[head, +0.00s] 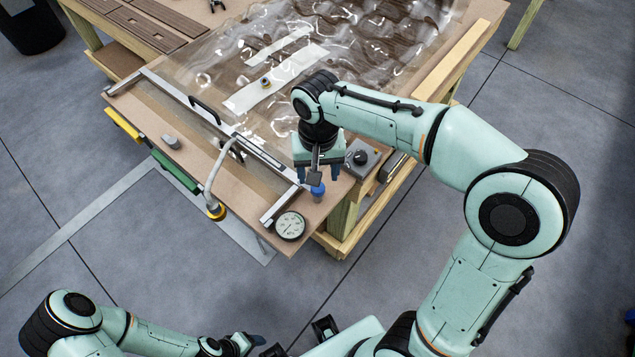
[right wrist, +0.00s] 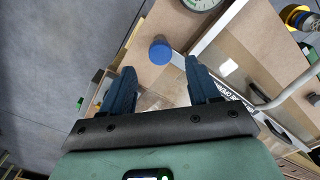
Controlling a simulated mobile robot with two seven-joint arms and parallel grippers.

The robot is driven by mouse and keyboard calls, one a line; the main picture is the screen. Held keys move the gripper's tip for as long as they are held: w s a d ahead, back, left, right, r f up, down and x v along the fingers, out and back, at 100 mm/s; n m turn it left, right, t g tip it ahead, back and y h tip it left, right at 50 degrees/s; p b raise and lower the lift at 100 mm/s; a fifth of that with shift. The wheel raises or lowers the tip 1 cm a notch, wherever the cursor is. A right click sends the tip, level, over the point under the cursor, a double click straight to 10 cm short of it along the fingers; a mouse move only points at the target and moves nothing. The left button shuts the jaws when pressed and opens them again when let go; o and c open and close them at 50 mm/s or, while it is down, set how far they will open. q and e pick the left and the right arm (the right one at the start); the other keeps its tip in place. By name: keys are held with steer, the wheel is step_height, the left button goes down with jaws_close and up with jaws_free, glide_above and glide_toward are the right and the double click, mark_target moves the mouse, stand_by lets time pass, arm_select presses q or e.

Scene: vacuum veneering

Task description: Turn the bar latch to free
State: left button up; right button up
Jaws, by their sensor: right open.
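A round blue knob (head: 318,189) sits near the front right corner of the table, beside the end of the metal bar frame (head: 233,133). It looks like the latch's grip, but its lever is hidden. In the right wrist view the blue knob (right wrist: 161,51) lies just beyond the gap between my fingertips, seen from above. My right gripper (head: 318,176) is open and empty over that corner, pointing down; its two dark blue fingers (right wrist: 160,72) are spread. My left gripper (head: 250,342) is low at the bottom of the head view, away from the table; its jaws are unclear.
A dial gauge (head: 290,225) stands at the table's front corner, near the knob. A grey box with a black knob (head: 361,157) is on the right edge. A pale hose (head: 213,170) loops over the front edge. Clear film (head: 260,45) covers pale strips behind the bar.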

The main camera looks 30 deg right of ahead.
step_height(320, 180, down, 5)
steer(key=shift+f, duration=0.1)
stand_by(0.3)
steer(key=c, duration=1)
